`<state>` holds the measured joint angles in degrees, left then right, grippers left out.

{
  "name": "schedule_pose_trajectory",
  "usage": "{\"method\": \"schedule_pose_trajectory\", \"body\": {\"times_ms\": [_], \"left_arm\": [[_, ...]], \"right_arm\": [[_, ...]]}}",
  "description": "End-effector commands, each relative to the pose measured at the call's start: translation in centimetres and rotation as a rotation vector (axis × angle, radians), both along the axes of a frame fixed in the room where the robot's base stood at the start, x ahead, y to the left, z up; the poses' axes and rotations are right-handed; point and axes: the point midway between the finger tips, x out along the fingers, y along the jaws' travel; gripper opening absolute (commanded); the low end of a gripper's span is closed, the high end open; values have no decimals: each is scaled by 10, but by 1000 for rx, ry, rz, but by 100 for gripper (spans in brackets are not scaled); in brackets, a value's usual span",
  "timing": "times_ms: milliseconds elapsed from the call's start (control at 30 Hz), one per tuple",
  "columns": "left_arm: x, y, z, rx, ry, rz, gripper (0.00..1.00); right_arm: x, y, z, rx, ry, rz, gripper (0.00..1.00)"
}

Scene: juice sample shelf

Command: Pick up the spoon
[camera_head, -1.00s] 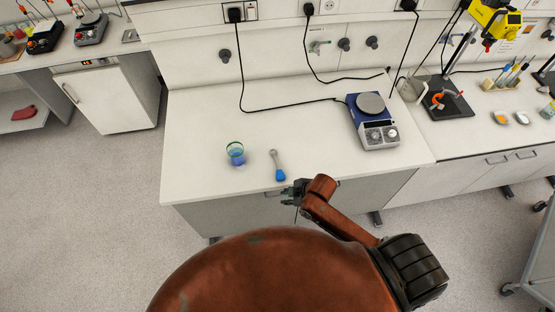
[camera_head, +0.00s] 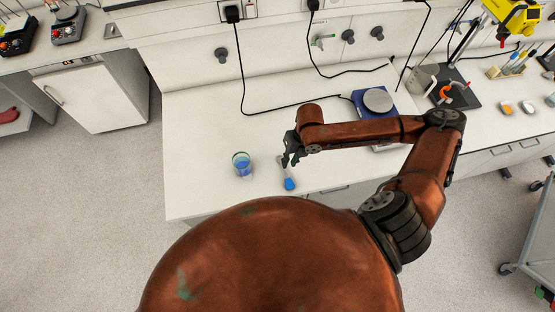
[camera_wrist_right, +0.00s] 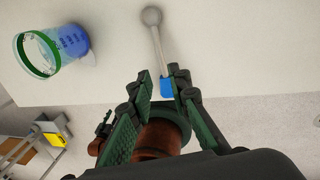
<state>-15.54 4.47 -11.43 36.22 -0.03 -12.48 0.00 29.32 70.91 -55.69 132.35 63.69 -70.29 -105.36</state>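The spoon has a blue handle (camera_head: 289,183) and a grey metal stem and bowl, and lies on the white bench (camera_head: 205,130). My right gripper (camera_head: 289,160) is over the spoon and hides its metal part in the head view. In the right wrist view the stem and round bowl (camera_wrist_right: 154,18) point away from my gripper (camera_wrist_right: 164,92). The gripper's two green-lined fingers are apart, with the blue handle seen between their tips. I cannot tell whether they touch it. My left gripper is not in view.
A clear beaker with a green rim and blue contents (camera_head: 241,164) stands just left of the spoon; it also shows in the right wrist view (camera_wrist_right: 68,42). A blue hotplate stirrer (camera_head: 362,104) stands behind my right arm. The bench left of the beaker is clear.

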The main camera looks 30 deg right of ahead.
Motion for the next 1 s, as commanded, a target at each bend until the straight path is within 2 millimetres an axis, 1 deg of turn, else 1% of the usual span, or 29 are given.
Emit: {"method": "schedule_pose_trajectory", "body": {"times_ms": [67,167,333,400,467,533,600,700,800,900,1000], "left_arm": [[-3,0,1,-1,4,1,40],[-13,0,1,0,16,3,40],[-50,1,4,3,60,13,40],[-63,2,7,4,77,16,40],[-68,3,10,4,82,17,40],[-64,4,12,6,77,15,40],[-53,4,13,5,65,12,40],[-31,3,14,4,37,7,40],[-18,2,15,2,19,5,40],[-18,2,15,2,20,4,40],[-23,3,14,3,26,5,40]], "right_arm": [[-1,1,-6,-2,3,12,17],[0,6,-17,0,4,20,17],[7,12,-34,0,5,26,17],[9,13,-44,-1,6,26,17],[11,13,-53,-1,6,25,17],[11,15,-63,0,4,24,17],[11,15,-71,-1,3,24,17],[11,16,-75,-1,2,25,17],[11,16,-76,-2,1,25,17],[11,16,-76,-3,2,24,17],[11,15,-76,-3,2,24,11]]}}
